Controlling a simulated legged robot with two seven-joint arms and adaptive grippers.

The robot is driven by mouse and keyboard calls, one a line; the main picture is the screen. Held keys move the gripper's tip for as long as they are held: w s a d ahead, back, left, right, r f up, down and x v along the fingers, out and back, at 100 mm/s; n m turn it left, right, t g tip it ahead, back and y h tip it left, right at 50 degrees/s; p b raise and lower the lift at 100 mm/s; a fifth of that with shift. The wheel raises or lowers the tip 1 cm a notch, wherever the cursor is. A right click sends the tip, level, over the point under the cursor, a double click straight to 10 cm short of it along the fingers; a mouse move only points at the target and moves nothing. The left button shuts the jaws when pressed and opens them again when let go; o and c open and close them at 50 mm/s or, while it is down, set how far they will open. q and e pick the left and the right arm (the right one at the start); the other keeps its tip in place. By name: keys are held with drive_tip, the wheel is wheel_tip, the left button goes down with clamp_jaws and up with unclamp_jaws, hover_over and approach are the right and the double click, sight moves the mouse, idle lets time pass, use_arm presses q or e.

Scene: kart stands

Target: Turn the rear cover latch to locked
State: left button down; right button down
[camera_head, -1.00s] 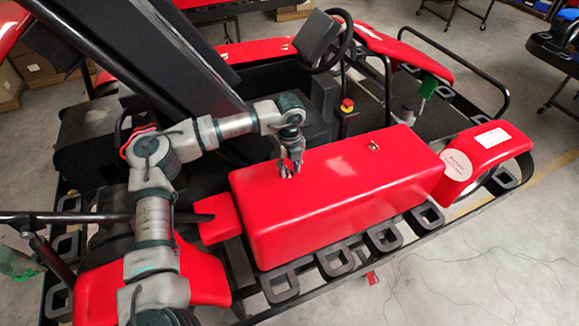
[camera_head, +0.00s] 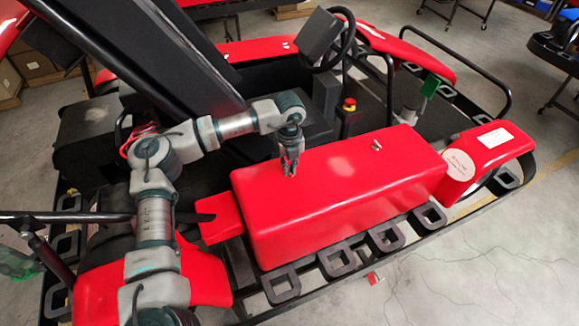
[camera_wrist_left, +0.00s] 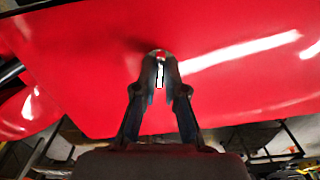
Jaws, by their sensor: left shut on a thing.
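The long red cover (camera_head: 330,210) lies along the side of the kart. My left gripper (camera_head: 289,172) points down onto the left end of its top, near the far edge. In the left wrist view, my left gripper (camera_wrist_left: 160,66) is shut on a small silver latch (camera_wrist_left: 159,54) on the red surface, with the fingers on either side of it. The fingers hide most of this latch, so its exact angle is hard to tell. A second silver latch (camera_head: 376,145) stands free toward the right end of the cover. My right gripper is not in view.
A black rail with several square loops (camera_head: 335,262) runs along the cover's near side. The steering wheel (camera_head: 335,40) and a red stop button (camera_head: 349,103) are behind it. A red panel with a round sticker (camera_head: 460,166) stands at the right. Open floor (camera_head: 480,270) lies at front right.

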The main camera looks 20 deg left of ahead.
use_arm(q)
drive_tip(key=m+b, duration=0.1)
drive_tip(key=m, duration=0.3)
drive_tip(key=shift+s+f, duration=0.1)
drive_tip(key=m, duration=0.7)
drive_tip(key=shift+m, duration=0.3)
drive_tip(key=m, duration=0.3)
drive_tip(key=shift+a+b, duration=0.1)
drive_tip(key=shift+b, duration=0.2)
drive_tip(key=shift+m, duration=0.8)
drive_tip(key=c, duration=1.2)
unclamp_jaws()
drive_tip(key=shift+c, duration=0.2)
drive_tip(key=shift+a, duration=0.2)
